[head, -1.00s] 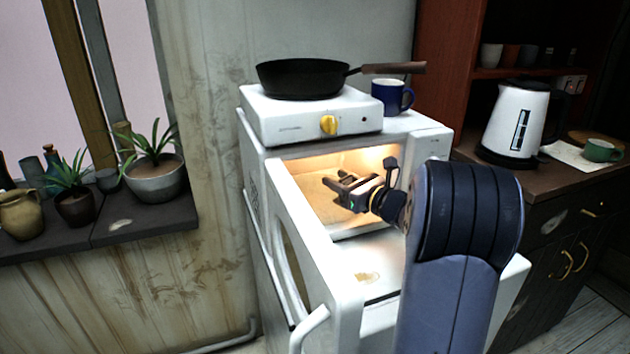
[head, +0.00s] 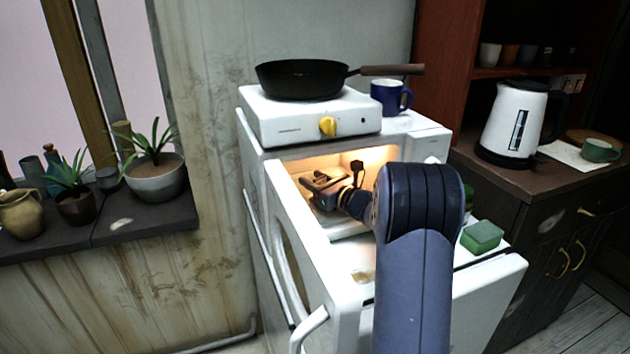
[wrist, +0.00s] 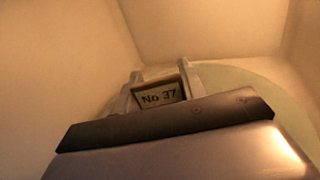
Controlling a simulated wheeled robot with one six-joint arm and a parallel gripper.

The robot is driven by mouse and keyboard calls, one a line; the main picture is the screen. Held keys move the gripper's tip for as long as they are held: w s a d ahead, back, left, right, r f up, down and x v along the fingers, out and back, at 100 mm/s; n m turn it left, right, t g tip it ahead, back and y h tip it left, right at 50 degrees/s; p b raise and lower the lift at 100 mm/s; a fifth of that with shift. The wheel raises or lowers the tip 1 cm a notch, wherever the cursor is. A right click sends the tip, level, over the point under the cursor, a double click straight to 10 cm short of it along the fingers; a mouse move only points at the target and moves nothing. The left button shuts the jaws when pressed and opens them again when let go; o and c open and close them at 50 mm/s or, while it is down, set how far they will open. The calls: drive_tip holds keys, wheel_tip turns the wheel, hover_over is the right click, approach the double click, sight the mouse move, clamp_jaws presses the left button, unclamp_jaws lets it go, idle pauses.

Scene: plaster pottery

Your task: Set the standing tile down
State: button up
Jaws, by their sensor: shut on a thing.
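The tile (wrist: 160,94) reads "No 37" and has a pale face with a dark border. In the wrist view it sits between the two grey fingers of my gripper (wrist: 160,78), which is shut on it. In the head view my gripper (head: 324,182) is inside the lit, open white oven (head: 262,155). The tile cannot be made out clearly in the head view. A pale round plate (wrist: 235,75) shows behind and to the right of the fingers in the wrist view. I cannot tell whether the tile touches a surface.
The oven's open door (head: 300,225) stands at the left of the opening. A hot plate (head: 285,122) with a black pan (head: 300,80) and a blue mug (head: 390,96) sit on top. A green block (head: 482,236) lies to the right of my arm. Cavity walls are close around my gripper.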

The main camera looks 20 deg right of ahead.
drive_tip(key=shift+f+b, duration=0.2)
drive_tip(key=shift+b, duration=0.1)
drive_tip(key=o, duration=1)
drive_tip(key=shift+r, duration=0.1)
drive_tip(key=shift+c, duration=0.2)
drive_tip(key=shift+r+p, duration=0.15)
drive_tip(key=shift+p, duration=0.15)
drive_tip(key=b+v, duration=0.1)
drive_tip(key=v, duration=1.1)
